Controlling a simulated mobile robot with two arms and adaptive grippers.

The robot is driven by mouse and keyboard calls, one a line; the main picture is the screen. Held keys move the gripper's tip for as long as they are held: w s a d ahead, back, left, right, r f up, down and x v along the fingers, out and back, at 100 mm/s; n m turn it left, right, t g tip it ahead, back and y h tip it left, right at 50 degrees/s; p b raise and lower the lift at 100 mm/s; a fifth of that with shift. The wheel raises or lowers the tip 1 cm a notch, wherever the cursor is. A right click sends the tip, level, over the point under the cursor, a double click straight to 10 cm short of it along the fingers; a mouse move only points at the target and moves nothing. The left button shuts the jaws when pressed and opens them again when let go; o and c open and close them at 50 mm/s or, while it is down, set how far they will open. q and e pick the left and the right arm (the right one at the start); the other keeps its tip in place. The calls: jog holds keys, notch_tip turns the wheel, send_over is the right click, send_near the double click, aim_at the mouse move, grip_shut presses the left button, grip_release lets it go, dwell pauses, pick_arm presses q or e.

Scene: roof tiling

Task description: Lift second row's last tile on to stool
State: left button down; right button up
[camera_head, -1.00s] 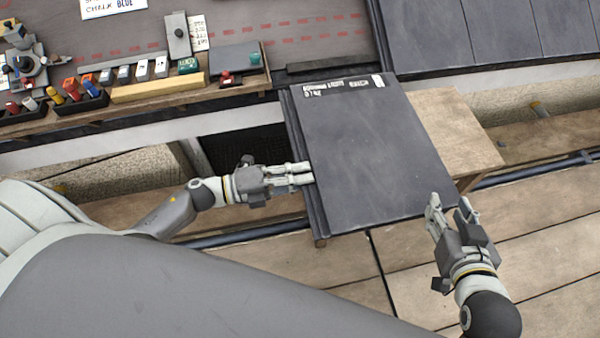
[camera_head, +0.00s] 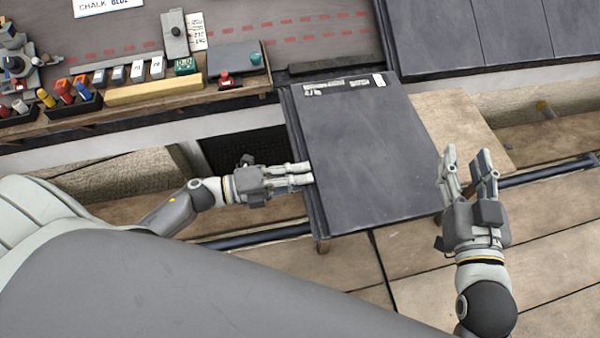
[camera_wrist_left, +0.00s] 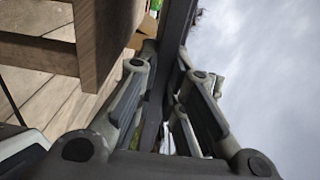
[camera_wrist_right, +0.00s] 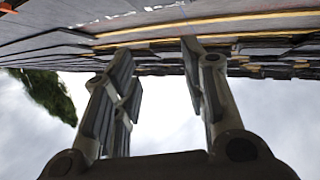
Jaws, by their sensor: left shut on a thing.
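A dark grey tile (camera_head: 370,150) with white labels along its far edge lies over the wooden stool (camera_head: 455,125), whose bare top shows to the tile's right. My left gripper (camera_head: 308,174) is shut on the tile's left edge. In the left wrist view its fingers (camera_wrist_left: 168,75) close around the tile's dark edge (camera_wrist_left: 178,25). My right gripper (camera_head: 467,160) is open and empty, just right of the tile's near right corner and apart from it. In the right wrist view its fingers (camera_wrist_right: 155,60) stand wide apart with nothing between them.
Laid dark tiles (camera_head: 500,40) cover the roof at top right. A ledge at left carries an orange-yellow bar (camera_head: 155,91), black trays of coloured tools (camera_head: 70,98) and a grey plate (camera_head: 235,58). Plank decking (camera_head: 550,240) lies below, with a dark rail (camera_head: 550,172) at right.

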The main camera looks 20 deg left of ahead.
pick_arm(q)
jog(key=shift+w+a+f+b, duration=0.2)
jog(key=shift+w+f+b, duration=0.2)
jog(key=shift+f, duration=0.05)
jog(key=shift+s+f+b, duration=0.1)
jog(key=shift+f+b, duration=1.1)
jog(key=shift+f, duration=0.15)
pick_arm(e)
jog(key=s+r+t+y, duration=0.1)
jog(key=s+r+t, duration=0.1)
jog(key=r+t, duration=0.2)
jog(key=s+r+t+y, duration=0.2)
jog(key=s+r+t, duration=0.1)
jog(key=r, duration=0.6)
jog(key=shift+s+a+r+t, duration=0.15)
jog(key=shift+s+a+t, duration=0.15)
jog(key=shift+t, duration=0.5)
jog(key=shift+w+f+g, duration=0.4)
jog(key=shift+w+f, duration=0.1)
jog(key=shift+f, duration=0.1)
jog(key=shift+s+r, duration=0.1)
jog(key=shift+s, duration=0.1)
